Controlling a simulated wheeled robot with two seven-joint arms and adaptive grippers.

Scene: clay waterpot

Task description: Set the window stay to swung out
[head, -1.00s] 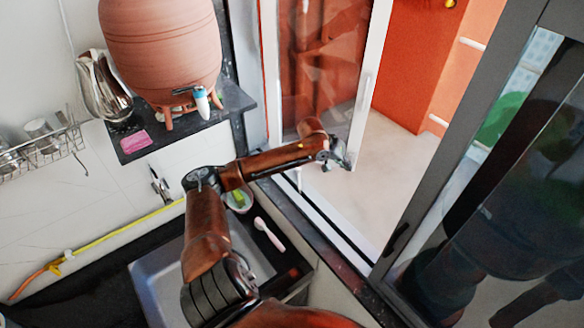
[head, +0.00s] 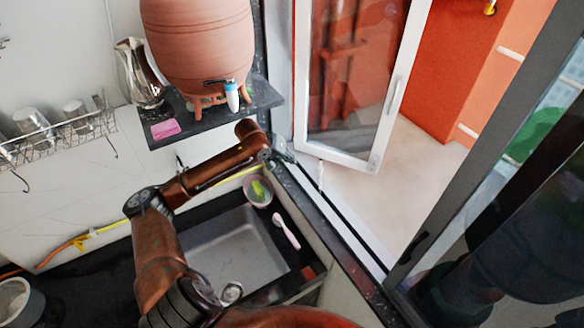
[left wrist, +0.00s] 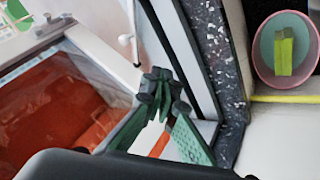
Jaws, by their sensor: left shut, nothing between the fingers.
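The window sash (head: 391,96) has a white frame and stands open over the pale ledge outside. A thin white rod that looks like the window stay (head: 321,175) shows near the sash's lower edge, beside the sill track. It also shows in the left wrist view (left wrist: 128,39), with a dark tip. My left gripper (head: 284,155) is at the left end of the sill track, left of the rod and apart from it. Its green fingers (left wrist: 158,98) are shut and empty in the left wrist view, near the dark window frame. My right gripper is not in view.
A clay waterpot (head: 198,45) stands on a dark shelf (head: 267,96) close above my left forearm. A pink bowl (head: 258,190) and a white-and-pink brush (head: 286,231) lie by the sink (head: 240,250). A dark-framed pane (head: 432,205) is at right. The outside ledge (head: 410,175) is clear.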

